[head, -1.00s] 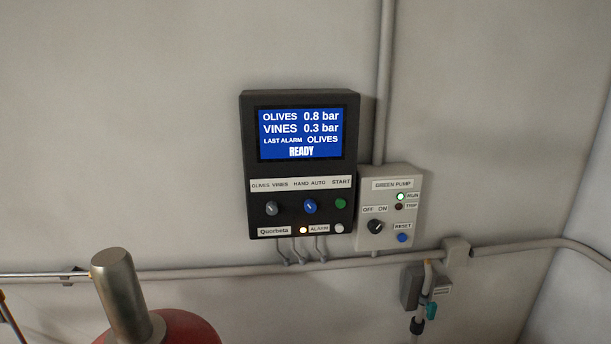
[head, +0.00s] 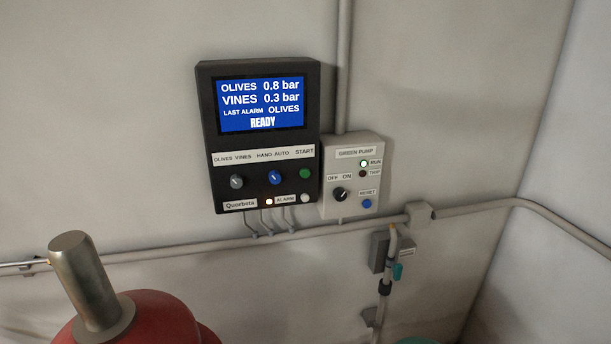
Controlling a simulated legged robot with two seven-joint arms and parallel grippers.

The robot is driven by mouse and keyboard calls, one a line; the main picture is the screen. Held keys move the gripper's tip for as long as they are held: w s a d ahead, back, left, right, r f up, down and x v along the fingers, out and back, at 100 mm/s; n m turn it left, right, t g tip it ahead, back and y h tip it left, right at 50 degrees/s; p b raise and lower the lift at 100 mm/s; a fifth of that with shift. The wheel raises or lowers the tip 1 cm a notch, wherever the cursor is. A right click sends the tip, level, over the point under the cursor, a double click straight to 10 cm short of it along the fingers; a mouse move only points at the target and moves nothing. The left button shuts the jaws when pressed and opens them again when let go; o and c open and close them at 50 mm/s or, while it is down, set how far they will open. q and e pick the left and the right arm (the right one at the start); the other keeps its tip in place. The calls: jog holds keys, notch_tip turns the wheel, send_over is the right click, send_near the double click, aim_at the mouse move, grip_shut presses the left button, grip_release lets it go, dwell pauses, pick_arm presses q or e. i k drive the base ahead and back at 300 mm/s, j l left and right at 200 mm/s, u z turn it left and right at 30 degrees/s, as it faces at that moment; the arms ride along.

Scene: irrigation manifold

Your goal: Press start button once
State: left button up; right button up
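The green start button (head: 305,174) is at the right of the lower row on the black control box (head: 210,110), under the START label. The box's blue screen (head: 261,104) reads olives 0.8 bar, vines 0.3 bar, last alarm olives, ready. Left of the button are a blue hand/auto knob (head: 274,177) and a grey olives/vines knob (head: 236,181). A lit lamp (head: 269,201) and a pale round button or lamp (head: 305,198) flank the ALARM label. Neither of my grippers is in view.
A grey green-pump box (head: 352,175) with an off/on knob, lamps and a blue reset button adjoins on the right. A pipe (head: 160,250) runs along the wall below. A red rounded thing with a metal cylinder (head: 85,284) stands at lower left. A teal-handled valve (head: 397,271) is at lower right.

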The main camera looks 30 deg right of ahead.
aim_at(304, 172)
jog(key=l, duration=0.75)
jog(key=k+l, duration=0.1)
jog(key=l, duration=0.7)
jog(key=i+l, duration=0.3)
jog(key=l, duration=0.15)
jog(key=u, duration=0.05)
